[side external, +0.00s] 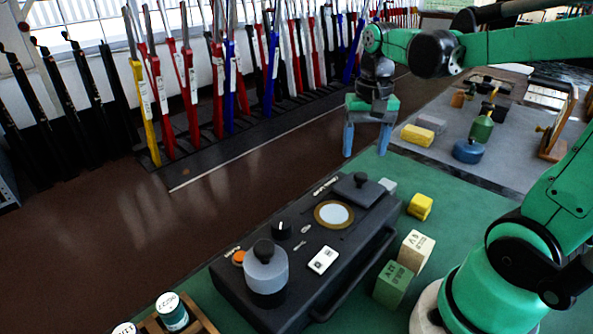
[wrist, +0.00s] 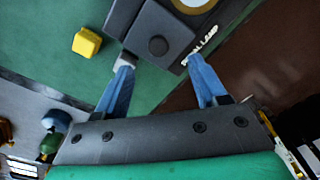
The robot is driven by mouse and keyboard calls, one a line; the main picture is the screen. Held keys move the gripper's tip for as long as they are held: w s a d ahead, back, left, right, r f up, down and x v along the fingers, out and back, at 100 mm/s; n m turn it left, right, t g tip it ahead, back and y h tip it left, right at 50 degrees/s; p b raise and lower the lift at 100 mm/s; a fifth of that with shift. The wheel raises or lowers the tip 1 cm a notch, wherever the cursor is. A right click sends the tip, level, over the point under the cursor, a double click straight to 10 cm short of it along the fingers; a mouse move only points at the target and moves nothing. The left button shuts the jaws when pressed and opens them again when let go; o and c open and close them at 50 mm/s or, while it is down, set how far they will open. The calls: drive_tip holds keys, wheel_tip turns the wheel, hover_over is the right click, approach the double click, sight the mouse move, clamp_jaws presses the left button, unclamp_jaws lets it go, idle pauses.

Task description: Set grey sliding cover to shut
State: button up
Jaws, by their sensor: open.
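The grey sliding cover (side external: 353,190) is a dark flat plate with a round black knob, at the far end of the black panel box (side external: 232,293). It sits beside the brass-ringed white lamp disc (side external: 334,214) and leaves the disc uncovered. In the wrist view the cover (wrist: 172,27) and its knob lie just ahead of the fingertips, with the ring (wrist: 195,3) beyond. My gripper (side external: 366,150) is open and empty, pointing down above and beyond the cover's end of the box. In the wrist view my gripper's fingertips (wrist: 160,62) straddle the cover's near edge.
A small light grey block (side external: 387,185) is by the box's far corner. A rack of coloured levers (side external: 190,85) stands behind. The brown floor between is clear.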

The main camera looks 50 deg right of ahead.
sight(361, 175)
drive_tip(key=shift+d+f, duration=0.15)
drive_tip(key=shift+f, duration=2.65)
clamp_jaws()
